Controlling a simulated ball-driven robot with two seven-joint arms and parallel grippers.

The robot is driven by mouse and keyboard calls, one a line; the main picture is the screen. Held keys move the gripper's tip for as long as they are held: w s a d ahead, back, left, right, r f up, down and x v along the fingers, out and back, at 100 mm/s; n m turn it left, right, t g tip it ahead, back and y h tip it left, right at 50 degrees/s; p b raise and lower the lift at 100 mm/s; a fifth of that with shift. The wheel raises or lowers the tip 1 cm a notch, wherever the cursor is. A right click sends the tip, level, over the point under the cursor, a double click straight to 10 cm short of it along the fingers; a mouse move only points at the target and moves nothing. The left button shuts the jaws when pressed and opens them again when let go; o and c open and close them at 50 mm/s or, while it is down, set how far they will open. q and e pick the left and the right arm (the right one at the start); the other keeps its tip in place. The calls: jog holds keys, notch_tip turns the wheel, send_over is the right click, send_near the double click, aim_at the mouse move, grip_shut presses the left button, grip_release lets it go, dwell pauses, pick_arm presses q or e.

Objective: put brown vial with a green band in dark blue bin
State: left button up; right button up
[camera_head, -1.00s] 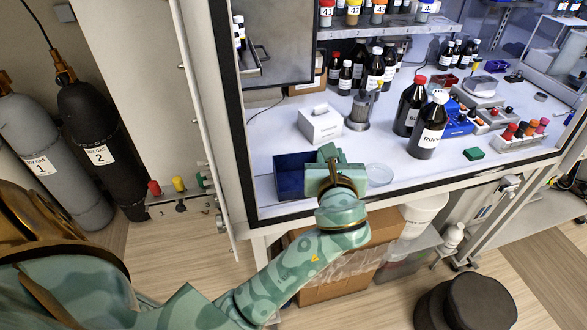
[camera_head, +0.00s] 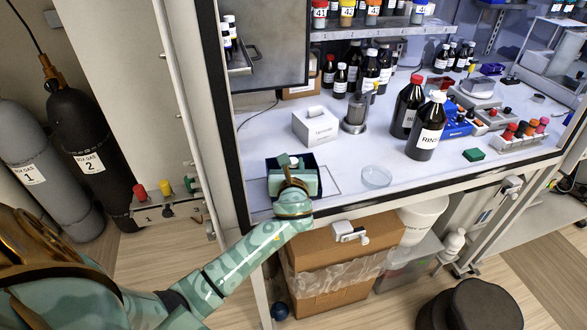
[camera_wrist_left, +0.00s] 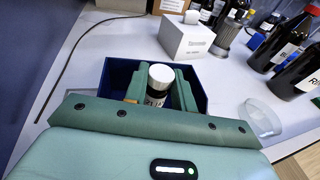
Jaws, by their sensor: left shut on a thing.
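The dark blue bin (camera_head: 315,163) stands on the white bench near its front left. In the left wrist view its walls (camera_wrist_left: 122,70) show around the fingers. My left gripper (camera_head: 293,165) is over the bin and hides much of it in the head view. It is shut on a vial (camera_wrist_left: 160,78) with a white cap and a white label, held between the two fingers. The vial's lower part and any green band are hidden. I cannot tell how far the vial is above the bin's floor. My right gripper is not in view.
A white tissue box (camera_head: 316,126) stands behind the bin. A clear dish (camera_head: 376,177) lies to its right. Tall dark bottles (camera_head: 427,128) stand further right. The bench between the dish and those bottles is mostly clear.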

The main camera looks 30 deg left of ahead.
pick_arm(q)
jog(key=shift+f, duration=0.15)
jog(key=o, duration=1)
jog(key=shift+o, duration=0.2)
jog(key=shift+r, duration=0.2)
jog(key=p+v, duration=0.2)
jog(key=v, duration=0.9)
jog(key=shift+d, duration=0.1)
jog(key=shift+s+d, duration=0.25)
jog(key=shift+s, duration=0.2)
